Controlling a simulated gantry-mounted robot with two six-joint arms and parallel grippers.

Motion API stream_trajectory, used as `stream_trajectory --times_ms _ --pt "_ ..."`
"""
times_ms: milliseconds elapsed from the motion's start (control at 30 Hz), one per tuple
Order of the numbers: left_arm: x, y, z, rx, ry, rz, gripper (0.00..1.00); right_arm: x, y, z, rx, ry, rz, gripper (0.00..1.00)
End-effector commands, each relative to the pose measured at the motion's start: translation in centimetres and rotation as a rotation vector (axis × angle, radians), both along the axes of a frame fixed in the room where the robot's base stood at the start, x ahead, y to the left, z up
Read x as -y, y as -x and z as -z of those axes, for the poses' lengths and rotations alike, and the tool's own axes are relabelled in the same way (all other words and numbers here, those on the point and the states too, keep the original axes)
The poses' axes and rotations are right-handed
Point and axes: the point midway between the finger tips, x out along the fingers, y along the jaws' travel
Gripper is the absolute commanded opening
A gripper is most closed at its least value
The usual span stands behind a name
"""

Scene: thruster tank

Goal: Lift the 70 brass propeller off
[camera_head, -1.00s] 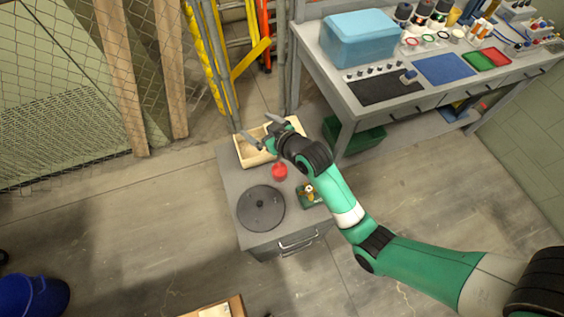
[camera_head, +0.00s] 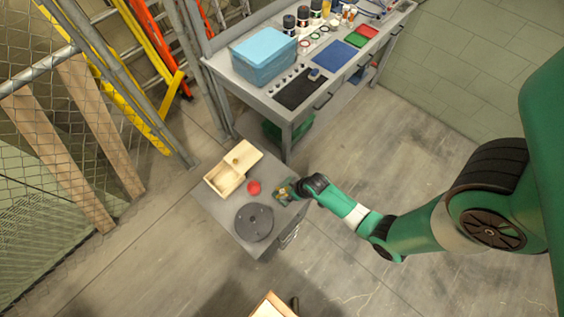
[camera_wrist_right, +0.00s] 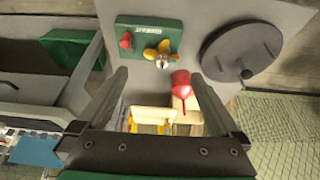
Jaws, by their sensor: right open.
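The brass propeller (camera_wrist_right: 158,50) sits on a small green plate (camera_wrist_right: 140,29) that also carries a red knob (camera_wrist_right: 125,41). In the right wrist view it lies beyond the fingertips, roughly in line with the gap between them. My right gripper (camera_wrist_right: 159,76) is open and empty, its two fingers wide apart. In the head view my right gripper (camera_head: 289,188) is over or beside the green plate on the grey cabinet and partly hides it and the propeller. My left gripper is not in view.
A workbench with a blue case (camera_head: 264,55) stands behind. The wire fence is at the left.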

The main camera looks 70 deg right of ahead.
Motion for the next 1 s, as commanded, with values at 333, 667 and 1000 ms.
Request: stream_trajectory --times_ms 333,667,1000 --pt "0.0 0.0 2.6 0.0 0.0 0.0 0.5 0.5 -1.2 3.0 0.0 0.0 -0.001 1.0" --pt "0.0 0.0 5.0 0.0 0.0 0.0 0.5 1.2 -3.4 7.4 0.001 0.0 0.0 1.0" --pt "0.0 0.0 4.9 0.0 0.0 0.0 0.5 1.2 -3.5 7.5 0.001 0.0 0.0 0.86"
